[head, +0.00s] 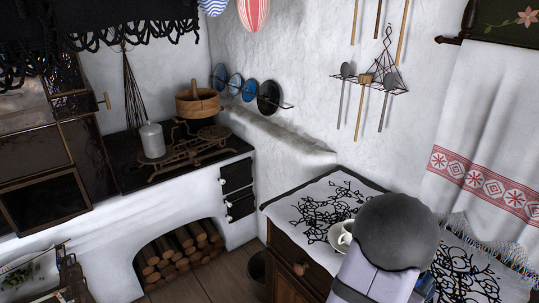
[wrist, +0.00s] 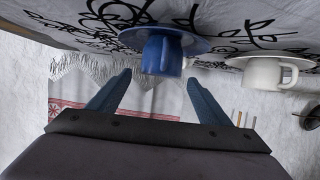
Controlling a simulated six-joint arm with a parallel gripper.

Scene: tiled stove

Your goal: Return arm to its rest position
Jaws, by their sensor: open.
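My gripper (wrist: 158,78) is open and empty in the wrist view, with its two blue fingers spread apart. A blue cup (wrist: 160,56) on a blue saucer (wrist: 196,43) shows just beyond the fingertips, about in line with the gap. The view is upside down, with the table at the top. A white cup (wrist: 262,73) on a white saucer (wrist: 300,62) is to the right of the blue cup. In the head view, the white cup (head: 346,238) stands beside my arm, which hides my gripper and most of what is behind it.
A wooden cabinet (head: 285,262) carries a white cloth (head: 285,200) with black embroidery. A fringed red-and-white towel (head: 490,130) hangs at the right. At the left, the stove (head: 125,180) holds a white canister (head: 152,140), a scale and a wooden pot (head: 197,104).

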